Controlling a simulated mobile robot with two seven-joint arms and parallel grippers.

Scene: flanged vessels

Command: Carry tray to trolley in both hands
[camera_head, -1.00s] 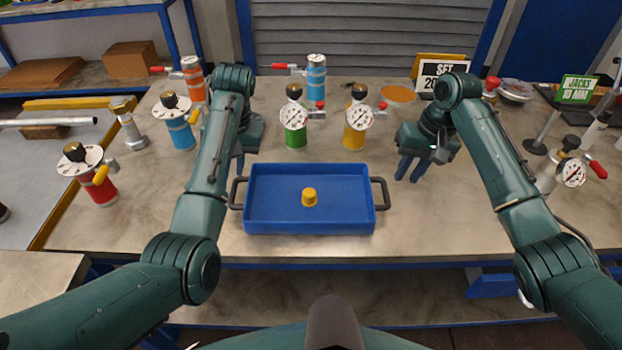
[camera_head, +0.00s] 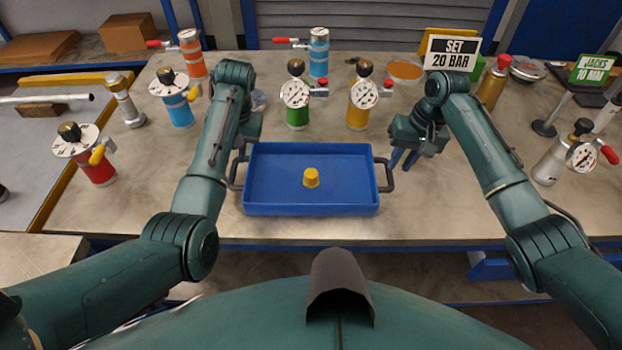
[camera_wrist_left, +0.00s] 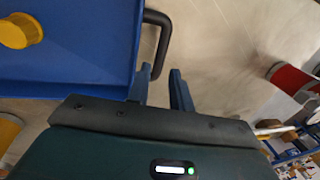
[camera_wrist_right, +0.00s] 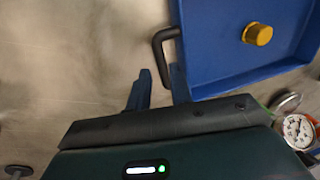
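The blue tray (camera_head: 260,207) lies flat on the bench, with a dark handle at each end and a yellow knob-like piece (camera_head: 311,178) inside. My left gripper (camera_head: 241,150) is at the tray's left handle (camera_head: 236,172). In the left wrist view its two fingers (camera_wrist_left: 161,88) are apart, and the handle (camera_wrist_left: 161,35) lies just beyond their tips. My right gripper (camera_head: 403,158) is just behind and right of the right handle (camera_head: 389,176). In the right wrist view its fingers (camera_wrist_right: 160,88) are apart, with that handle (camera_wrist_right: 158,45) just beyond. I cannot make out a trolley.
Green (camera_head: 297,115) and yellow (camera_head: 359,115) gauge vessels stand close behind the tray. Blue (camera_head: 178,110) and red (camera_head: 97,170) vessels stand left, and a silver one (camera_head: 550,165) right. A "SET 20 BAR" sign (camera_head: 453,52) stands behind. The bench front is clear.

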